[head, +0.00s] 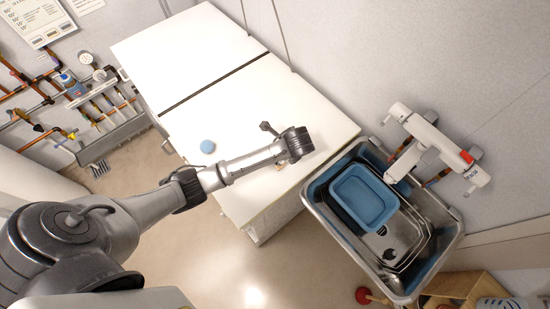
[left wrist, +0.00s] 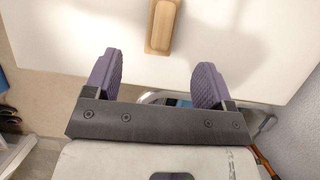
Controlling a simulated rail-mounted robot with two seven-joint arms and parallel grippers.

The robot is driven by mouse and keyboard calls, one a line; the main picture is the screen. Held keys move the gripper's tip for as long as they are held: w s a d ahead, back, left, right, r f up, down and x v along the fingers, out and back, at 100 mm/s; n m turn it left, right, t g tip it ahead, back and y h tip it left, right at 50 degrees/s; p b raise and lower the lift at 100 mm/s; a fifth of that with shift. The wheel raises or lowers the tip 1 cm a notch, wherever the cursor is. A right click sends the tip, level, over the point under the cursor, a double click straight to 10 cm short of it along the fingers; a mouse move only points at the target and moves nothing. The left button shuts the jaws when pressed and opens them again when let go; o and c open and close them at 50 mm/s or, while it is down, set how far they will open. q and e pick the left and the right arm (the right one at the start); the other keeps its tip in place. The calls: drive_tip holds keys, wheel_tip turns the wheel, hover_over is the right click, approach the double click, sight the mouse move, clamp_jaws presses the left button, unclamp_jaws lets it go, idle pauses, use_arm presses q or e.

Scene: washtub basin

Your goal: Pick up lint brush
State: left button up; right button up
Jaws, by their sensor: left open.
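A light wooden piece that looks like the lint brush (left wrist: 163,27) lies on the white top in the left wrist view, cut off by the upper edge. In the head view my arm hides most of it; a small tan bit (head: 279,167) shows beside the wrist. My left gripper (left wrist: 158,62) is open and empty, its two purple fingers spread apart. The brush is ahead of the fingertips, roughly in line with the gap between them, and not between the fingers. In the head view the left fingers are hidden under the wrist. My right gripper is not in view.
The white counter top (head: 205,60) is mostly clear. A round blue object (head: 207,147) lies near its left edge. To the right is a metal sink (head: 330,220) holding a blue tub (head: 364,196), under a wall faucet (head: 432,140). Tools and pipes line the left wall.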

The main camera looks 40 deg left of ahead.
use_arm(q)
drive_tip(key=x, duration=0.5)
drive_tip(key=shift+f, duration=0.1)
drive_tip(key=shift+d+x, duration=0.1)
drive_tip(key=shift+x, duration=1.25)
drive_tip(key=shift+d+x, duration=0.15)
drive_tip(key=shift+x, duration=1.2)
drive_tip(key=shift+w+f, duration=0.1)
drive_tip(key=shift+w, duration=0.1)
drive_tip(key=shift+c, duration=0.2)
drive_tip(key=c, duration=1)
